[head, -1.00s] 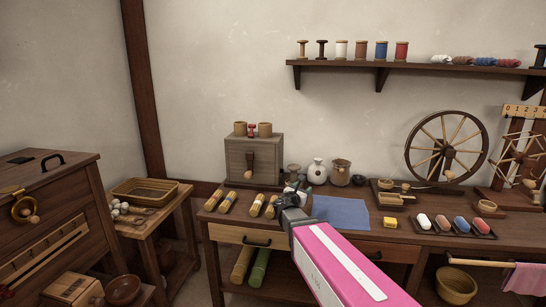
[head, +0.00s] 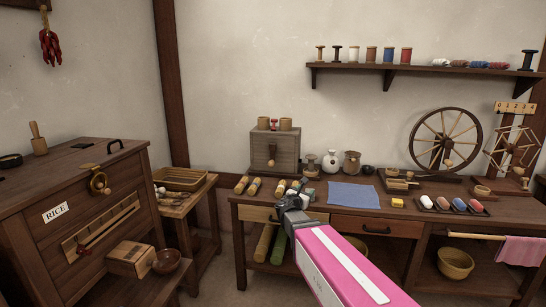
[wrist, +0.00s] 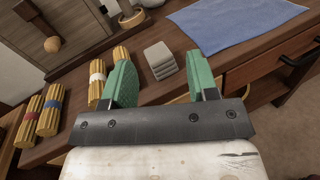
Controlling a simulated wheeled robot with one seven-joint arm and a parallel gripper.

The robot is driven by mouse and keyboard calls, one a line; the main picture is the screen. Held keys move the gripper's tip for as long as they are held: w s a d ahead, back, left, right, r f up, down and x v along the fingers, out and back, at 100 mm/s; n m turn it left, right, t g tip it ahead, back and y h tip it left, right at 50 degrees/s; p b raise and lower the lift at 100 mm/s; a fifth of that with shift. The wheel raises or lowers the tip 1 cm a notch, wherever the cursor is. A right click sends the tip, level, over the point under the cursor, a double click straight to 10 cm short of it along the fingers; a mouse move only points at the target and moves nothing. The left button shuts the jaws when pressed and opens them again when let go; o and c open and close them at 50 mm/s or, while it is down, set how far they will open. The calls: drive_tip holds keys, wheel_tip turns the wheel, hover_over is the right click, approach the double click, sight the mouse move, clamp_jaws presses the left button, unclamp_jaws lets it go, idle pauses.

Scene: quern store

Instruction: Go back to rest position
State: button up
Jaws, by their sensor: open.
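My gripper (wrist: 160,88) is open and empty in the wrist view, its two green fingers spread apart above the front edge of the workbench. In the head view my gripper (head: 293,193) shows at the end of my pink arm, in front of the bench's left part. Between the fingers in the wrist view, a small stack of grey blocks (wrist: 161,62) lies on the bench beyond them. Bundles of yellow sticks with coloured bands, one with a red band (wrist: 27,122), lie to the left. My arm hides part of the bench front.
The workbench (head: 345,213) carries a blue cloth (head: 354,195), a wooden box (head: 275,151), jars and a spinning wheel (head: 446,139). A rice chest (head: 60,190) and a side table with a tray (head: 180,178) stand left. Floor shows between the side table and bench.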

drive_tip(key=s+d+f+m+g+y, duration=0.1)
drive_tip(key=s+d+f+m+g, duration=1.05)
drive_tip(key=m, duration=0.45)
drive_tip(key=s+a+f+m+g+y, duration=0.2)
drive_tip(key=s+a+f+m+y, duration=0.1)
drive_tip(key=s+m, duration=0.3)
drive_tip(key=s+a+f+m+g+y, duration=0.1)
drive_tip(key=s+a+f+m+y, duration=0.2)
drive_tip(key=s+f+m+y, duration=0.2)
drive_tip(key=shift+s+m+g, duration=0.35)
drive_tip(key=shift+s+m, duration=0.25)
